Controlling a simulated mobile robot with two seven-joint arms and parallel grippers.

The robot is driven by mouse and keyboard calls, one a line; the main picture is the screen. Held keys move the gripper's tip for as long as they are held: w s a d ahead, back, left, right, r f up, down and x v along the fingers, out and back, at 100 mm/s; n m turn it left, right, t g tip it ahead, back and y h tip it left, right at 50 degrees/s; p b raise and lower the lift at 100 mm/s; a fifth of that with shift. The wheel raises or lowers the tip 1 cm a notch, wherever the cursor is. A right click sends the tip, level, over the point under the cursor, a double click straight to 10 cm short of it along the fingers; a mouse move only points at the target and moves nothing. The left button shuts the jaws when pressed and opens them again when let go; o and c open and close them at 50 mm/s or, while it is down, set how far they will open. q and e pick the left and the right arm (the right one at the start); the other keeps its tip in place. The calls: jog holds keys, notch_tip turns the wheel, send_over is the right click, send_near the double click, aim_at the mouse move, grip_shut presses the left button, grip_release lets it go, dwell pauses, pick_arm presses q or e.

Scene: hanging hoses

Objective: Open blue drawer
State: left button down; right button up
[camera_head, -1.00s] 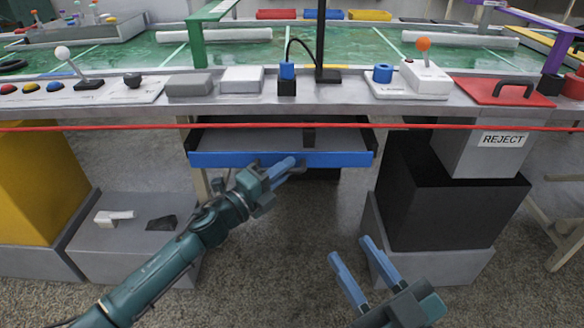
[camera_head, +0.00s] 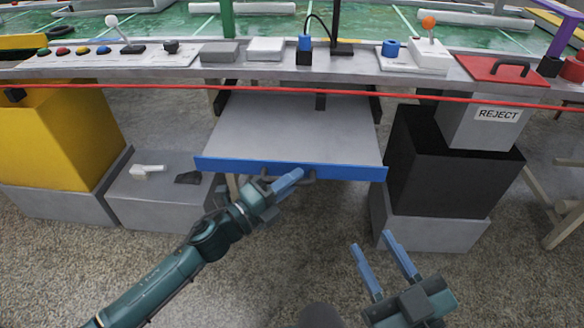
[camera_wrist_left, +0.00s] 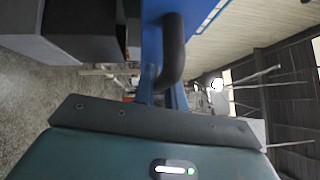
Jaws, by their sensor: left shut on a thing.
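The blue drawer front (camera_head: 345,172) hangs out below the counter, with a long grey drawer bottom (camera_head: 300,128) exposed behind it. My left gripper (camera_head: 288,182) is shut on the dark drawer handle (camera_head: 309,180) at the middle of the front. In the left wrist view the dark curved handle (camera_wrist_left: 173,50) stands out from the blue front (camera_wrist_left: 152,40), at the blue fingers. My fingers partly hide the handle. My right gripper (camera_head: 378,262) is open and empty, low at the right, apart from the drawer.
A red line (camera_head: 150,87) runs across in front of the counter (camera_head: 190,68), above the drawer. A black box (camera_head: 445,165) and the grey REJECT box (camera_head: 485,127) stand at the right. A yellow box (camera_head: 55,140) and a low grey box (camera_head: 160,200) stand at the left. The floor in front is clear.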

pick_arm(q)
jog(key=shift+s, duration=0.5)
jog(key=c, duration=1.7)
grip_release()
jog(key=shift+a, duration=0.1)
jog(key=p+v, duration=0.1)
jog(key=v, duration=1.2)
jog(key=shift+s, duration=0.1)
